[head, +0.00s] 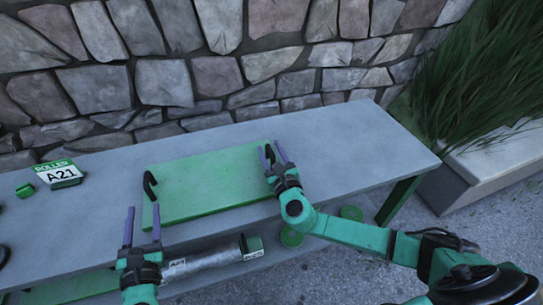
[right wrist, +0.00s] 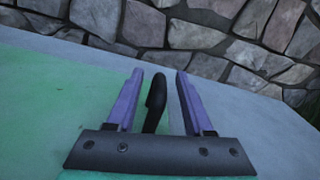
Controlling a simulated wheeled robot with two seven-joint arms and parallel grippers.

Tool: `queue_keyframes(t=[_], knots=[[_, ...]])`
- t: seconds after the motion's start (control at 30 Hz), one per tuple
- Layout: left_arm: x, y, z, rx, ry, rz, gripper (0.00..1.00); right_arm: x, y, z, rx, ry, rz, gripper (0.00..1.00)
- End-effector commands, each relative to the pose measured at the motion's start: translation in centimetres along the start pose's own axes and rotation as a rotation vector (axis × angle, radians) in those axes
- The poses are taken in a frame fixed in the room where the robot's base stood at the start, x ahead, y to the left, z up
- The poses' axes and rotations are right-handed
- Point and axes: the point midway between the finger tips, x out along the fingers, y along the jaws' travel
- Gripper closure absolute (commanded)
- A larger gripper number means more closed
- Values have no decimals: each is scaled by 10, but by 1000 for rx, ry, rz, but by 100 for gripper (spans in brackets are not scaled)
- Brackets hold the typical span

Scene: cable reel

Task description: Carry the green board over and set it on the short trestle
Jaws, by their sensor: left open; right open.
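The green board (head: 205,185) lies flat on the grey bench, with a black hooked handle (head: 150,186) upright at its left end. My right gripper (head: 272,157) is open over the board's right end. In the right wrist view a second black handle (right wrist: 155,103) stands between its open purple fingers (right wrist: 158,92), nearer the left finger. My left gripper (head: 142,227) is open and empty in front of the board's left end, short of the left handle in the picture. I cannot make out the short trestle in these views.
The grey bench (head: 345,150) is bare right of the board. A label block reading ROLLER A21 (head: 60,174) and a small green block (head: 25,191) sit at left. A grey cylinder (head: 212,261) lies beside my left gripper. A stone wall (head: 190,75) stands behind; a grass planter (head: 490,165) is at right.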

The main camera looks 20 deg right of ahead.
Motion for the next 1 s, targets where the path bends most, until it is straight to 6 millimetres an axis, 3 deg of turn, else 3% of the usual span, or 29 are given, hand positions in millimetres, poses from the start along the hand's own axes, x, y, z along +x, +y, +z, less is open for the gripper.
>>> queue_keyframes(t=[0.1,0.23,0.5,0.63,0.77,1.0], knots=[[-13,0,0,1,0,-1,48,-1,0,0,0,0,0,48],[-15,0,0,-1,-1,0,48,-13,1,-1,0,2,2,48],[-14,0,0,-1,-1,0,48,-84,0,-2,-1,5,3,48],[-14,0,0,-1,-1,0,48,-110,0,-1,-2,3,1,48],[-14,0,0,-1,-1,0,48,-121,0,0,0,0,0,48],[-14,0,0,-1,-1,0,48,-121,0,0,0,-1,0,48]])
